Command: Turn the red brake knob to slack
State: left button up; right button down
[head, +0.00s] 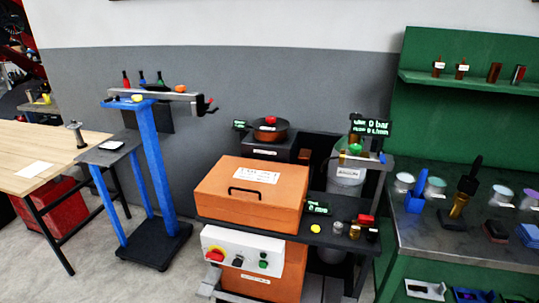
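No knob in view can be made out for certain as the brake knob. Several red parts show. A small red part (209,101) sits at the right end of the grey beam (180,96) on a blue stand (152,150). A red knob (271,119) tops a dark round pot-like part behind the orange box. A red knob on a yellow plate (214,255) is on the white control panel (243,265). Its setting is too small to read. Neither of my grippers is in view.
The orange box (250,195) with a black handle stands on a dark bench in the middle. A wooden table (45,155) is at left. A grey worktop (430,240) with several tools and jars is at right, below a green shelf (470,83). Floor is free at lower left.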

aim_at(271, 120)
jog(key=i+j, duration=0.25)
jog(key=j, duration=0.15)
jog(key=i+j, duration=0.25)
jog(key=i+j+z, duration=0.1)
jog(key=j, duration=0.4)
jog(key=i+j, duration=0.55)
jog(key=j, duration=0.25)
jog(key=i+j+z, duration=0.1)
jog(key=i+j, duration=0.15)
jog(key=j, duration=0.15)
